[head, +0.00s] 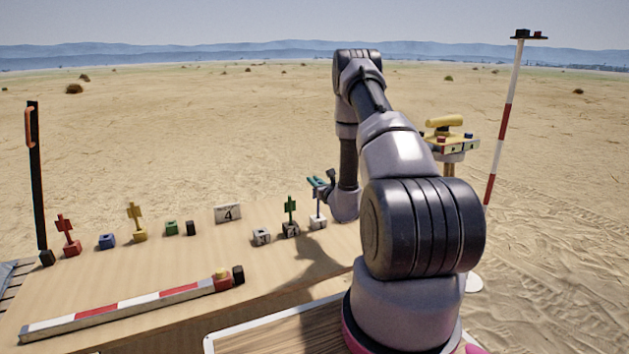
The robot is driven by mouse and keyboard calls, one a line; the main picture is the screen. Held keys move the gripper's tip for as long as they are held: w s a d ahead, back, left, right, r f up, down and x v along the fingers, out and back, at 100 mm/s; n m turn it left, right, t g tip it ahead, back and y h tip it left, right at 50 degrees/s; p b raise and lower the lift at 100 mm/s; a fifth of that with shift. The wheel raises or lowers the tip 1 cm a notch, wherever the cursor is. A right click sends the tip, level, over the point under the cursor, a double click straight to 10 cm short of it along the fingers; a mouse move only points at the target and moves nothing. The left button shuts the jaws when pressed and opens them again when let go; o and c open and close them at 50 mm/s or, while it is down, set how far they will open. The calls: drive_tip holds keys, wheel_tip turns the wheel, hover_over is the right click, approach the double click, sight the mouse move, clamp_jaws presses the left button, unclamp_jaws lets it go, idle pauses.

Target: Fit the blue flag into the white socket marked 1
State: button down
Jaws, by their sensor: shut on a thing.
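The blue flag (315,182) is upright on a thin pale pole at the right end of the row on the table. My gripper (327,182) is shut on it near the top, partly hidden by my wrist. The foot of the pole meets or overlaps a white socket (318,223); I cannot tell if it is seated. Another white socket (262,236) stands further left with nothing in it. The marks on both white sockets are too small to read surely.
A green flag (290,205) stands in a dark socket between the white ones. A "4" sign (228,213), red flag (66,228), yellow flag (135,214) and blue block (107,240) line the back. A red-white bar (120,308) lies in front; the middle is clear.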

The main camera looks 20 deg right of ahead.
drive_tip(key=shift+f, duration=1.5)
drive_tip(key=c, duration=0.8)
unclamp_jaws()
drive_tip(key=shift+s, duration=0.15)
drive_tip(key=s, duration=1)
drive_tip(key=shift+s+d, duration=0.15)
drive_tip(key=shift+s, duration=0.15)
